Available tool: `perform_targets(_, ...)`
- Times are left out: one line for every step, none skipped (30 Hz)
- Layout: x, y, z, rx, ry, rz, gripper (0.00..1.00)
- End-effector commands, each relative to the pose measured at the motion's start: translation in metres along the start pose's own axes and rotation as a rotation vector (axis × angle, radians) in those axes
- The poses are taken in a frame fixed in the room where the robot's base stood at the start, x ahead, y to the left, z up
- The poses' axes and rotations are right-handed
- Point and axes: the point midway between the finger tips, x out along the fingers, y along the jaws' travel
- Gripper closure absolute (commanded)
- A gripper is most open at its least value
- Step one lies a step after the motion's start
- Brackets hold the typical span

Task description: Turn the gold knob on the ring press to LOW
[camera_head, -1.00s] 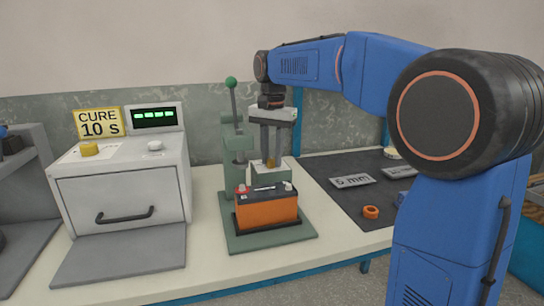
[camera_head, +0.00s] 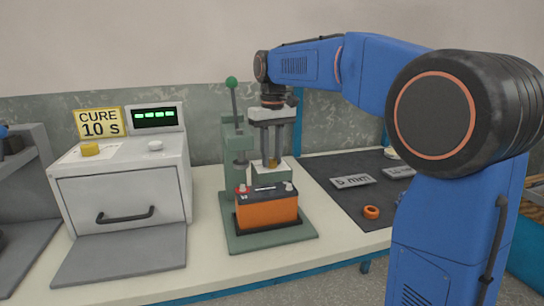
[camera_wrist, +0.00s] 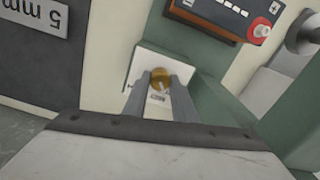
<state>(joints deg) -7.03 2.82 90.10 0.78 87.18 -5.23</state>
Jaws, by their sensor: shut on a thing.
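The green ring press (camera_head: 232,155) stands on the bench, with a small pale-topped control block behind the battery. The gold knob (camera_wrist: 160,76) is on that block's white face in the wrist view. In the head view it shows only as a small gold patch low between the fingers. My gripper (camera_head: 271,163) points down at the block, its two fingers on either side of the knob and shut on it. In the wrist view my gripper (camera_wrist: 160,82) covers part of the white face. The small label is too blurred to read, and I cannot tell the knob's setting.
An orange battery (camera_head: 266,211) sits on the press base, in front of the block. A white curing oven (camera_head: 125,196) stands left. On the right, a dark mat (camera_head: 345,202) holds a "5 mm" plate (camera_head: 353,181) and an orange ring (camera_head: 371,212).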

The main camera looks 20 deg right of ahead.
Motion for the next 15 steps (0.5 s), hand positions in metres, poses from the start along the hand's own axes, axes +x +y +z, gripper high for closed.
perform_targets(-0.0005, -0.0001, -0.0002, -0.039, 0.001, 0.0, 0.98)
perform_targets(-0.0005, -0.0002, -0.0003, -0.065, 0.001, 0.0, 0.98)
perform_targets(-0.0005, -0.0002, -0.0003, -0.097, 0.0, 0.0, 0.98)
perform_targets(-0.0005, -0.0002, -0.0003, -0.121, 0.0, 0.0, 0.98)
perform_targets(-0.0004, -0.0003, -0.0003, -0.143, 0.0, 0.0, 0.98)
perform_targets(-0.0005, -0.0003, -0.0003, -0.171, -0.001, 0.0, 0.98)
perform_targets(-0.0005, -0.0004, -0.0003, -0.191, -0.001, 0.0, 0.98)
perform_targets(-0.0005, -0.0004, -0.0003, -0.21, -0.001, 0.0, 0.98)
perform_targets(-0.0005, -0.0004, -0.0003, -0.234, -0.002, 0.0, 0.98)
perform_targets(-0.0004, -0.0004, -0.0004, -0.25, -0.002, 0.0, 0.98)
perform_targets(-0.0004, -0.0005, -0.0004, -0.266, -0.002, 0.0, 0.98)
perform_targets(-0.0005, -0.0005, -0.0004, -0.284, -0.002, 0.0, 0.98)
perform_targets(-0.0005, -0.0005, -0.0004, -0.298, -0.002, 0.001, 0.98)
perform_targets(-0.0005, -0.0005, -0.0004, -0.309, -0.002, 0.001, 0.98)
perform_targets(-0.0005, -0.0005, -0.0004, -0.323, -0.003, 0.001, 0.98)
